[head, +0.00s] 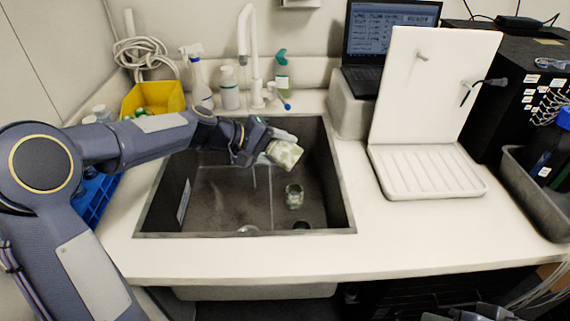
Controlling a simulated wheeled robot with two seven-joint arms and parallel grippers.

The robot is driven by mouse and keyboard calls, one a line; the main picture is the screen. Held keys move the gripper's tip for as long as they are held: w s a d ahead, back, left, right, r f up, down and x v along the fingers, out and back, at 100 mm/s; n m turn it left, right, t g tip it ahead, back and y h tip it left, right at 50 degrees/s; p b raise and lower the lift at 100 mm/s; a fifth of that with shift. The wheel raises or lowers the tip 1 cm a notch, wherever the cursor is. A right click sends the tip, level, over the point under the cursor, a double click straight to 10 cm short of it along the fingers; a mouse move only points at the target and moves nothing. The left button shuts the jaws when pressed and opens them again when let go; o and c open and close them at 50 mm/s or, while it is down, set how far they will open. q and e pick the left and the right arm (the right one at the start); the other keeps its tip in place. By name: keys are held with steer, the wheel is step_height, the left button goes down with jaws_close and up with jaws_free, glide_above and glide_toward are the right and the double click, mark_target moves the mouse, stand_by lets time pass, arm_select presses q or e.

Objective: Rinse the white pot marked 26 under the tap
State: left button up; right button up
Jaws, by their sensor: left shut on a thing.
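My left gripper (265,141) reaches over the dark sink (225,205) from the left and is shut on a small whitish-green pot (285,153). The pot looks tilted and is held above the sink floor; I cannot read a number on it. The white tap (245,40) stands behind the sink, its spout behind and to the left of the pot. I cannot tell whether water runs. My right gripper does not show clearly.
A clear glass jar (294,195) stands on the sink floor near the drain (302,225). Bottles (200,85) and a yellow bin (153,97) stand behind the sink. A white drying rack (430,172) and laptop (385,40) are at right. The front counter is clear.

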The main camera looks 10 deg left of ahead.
arm_select(q)
steer(key=shift+h+b, duration=0.4)
steer(key=shift+b, duration=0.3)
steer(key=shift+a+r+n+h+b, duration=0.1)
steer(key=shift+a+n+h+b, duration=0.05)
steer(key=shift+n+h+b, duration=0.2)
steer(key=shift+r, duration=0.15)
steer(key=shift+w+a+n+h+b, duration=0.15)
steer(key=shift+n+h+b, duration=0.25)
steer(key=shift+b, duration=0.35)
steer(key=shift+h, duration=0.25)
steer(key=shift+r, duration=0.2)
